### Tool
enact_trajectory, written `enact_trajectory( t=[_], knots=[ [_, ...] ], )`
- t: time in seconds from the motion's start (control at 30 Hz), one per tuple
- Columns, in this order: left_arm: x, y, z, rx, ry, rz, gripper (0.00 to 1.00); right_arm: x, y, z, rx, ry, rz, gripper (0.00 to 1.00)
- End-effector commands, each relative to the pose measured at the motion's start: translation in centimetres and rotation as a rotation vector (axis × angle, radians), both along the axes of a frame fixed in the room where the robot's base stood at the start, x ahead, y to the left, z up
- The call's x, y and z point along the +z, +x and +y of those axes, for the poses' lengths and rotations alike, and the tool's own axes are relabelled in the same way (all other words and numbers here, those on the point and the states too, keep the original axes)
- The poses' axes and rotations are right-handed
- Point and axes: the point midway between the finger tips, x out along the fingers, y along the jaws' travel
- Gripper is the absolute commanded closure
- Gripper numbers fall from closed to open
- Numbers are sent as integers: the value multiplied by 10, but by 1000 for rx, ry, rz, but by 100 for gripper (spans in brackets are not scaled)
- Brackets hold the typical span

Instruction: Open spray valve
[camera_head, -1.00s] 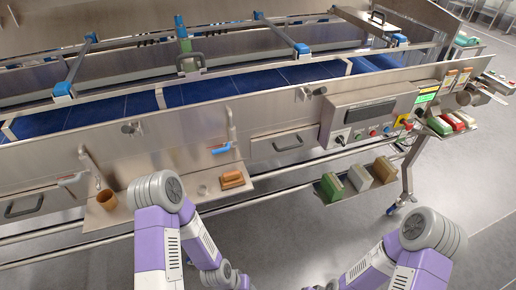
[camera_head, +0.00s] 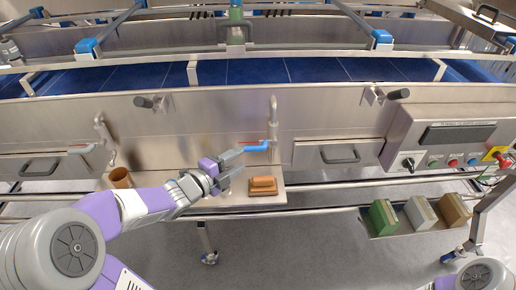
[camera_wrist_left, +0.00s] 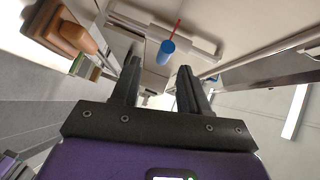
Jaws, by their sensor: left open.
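The valve with a blue lever handle (camera_head: 255,147) sits on a vertical steel pipe (camera_head: 273,115) on the machine's front panel. My left gripper (camera_head: 236,163) is just left of and below the blue handle in the head view, its fingers apart and empty. In the left wrist view the blue handle (camera_wrist_left: 167,52) appears end-on beyond and between the open fingers (camera_wrist_left: 160,82), apart from them. A red part shows behind it. My right gripper is out of view.
A steel shelf below holds a brown cup (camera_head: 120,178) and a wooden-looking brush (camera_head: 263,186). Another pipe valve (camera_head: 100,135) is at left.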

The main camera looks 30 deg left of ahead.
Motion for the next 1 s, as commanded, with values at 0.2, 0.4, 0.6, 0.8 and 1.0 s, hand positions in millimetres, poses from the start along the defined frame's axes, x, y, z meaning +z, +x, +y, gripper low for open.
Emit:
enact_trajectory(
  t=[0.2, 0.4, 0.6, 0.8, 1.0],
  knots=[
    [2, 13, -3, -13, 38, -27, 55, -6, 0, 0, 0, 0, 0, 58],
    [-3, 44, -11, -13, 35, -26, 55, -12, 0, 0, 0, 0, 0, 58],
    [-5, 65, -16, -10, 35, -26, 55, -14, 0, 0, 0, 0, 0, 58],
    [-5, 69, -17, -9, 34, -26, 55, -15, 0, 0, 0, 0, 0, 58],
    [-5, 69, -17, -9, 34, -26, 65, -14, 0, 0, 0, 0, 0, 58]
  ],
)
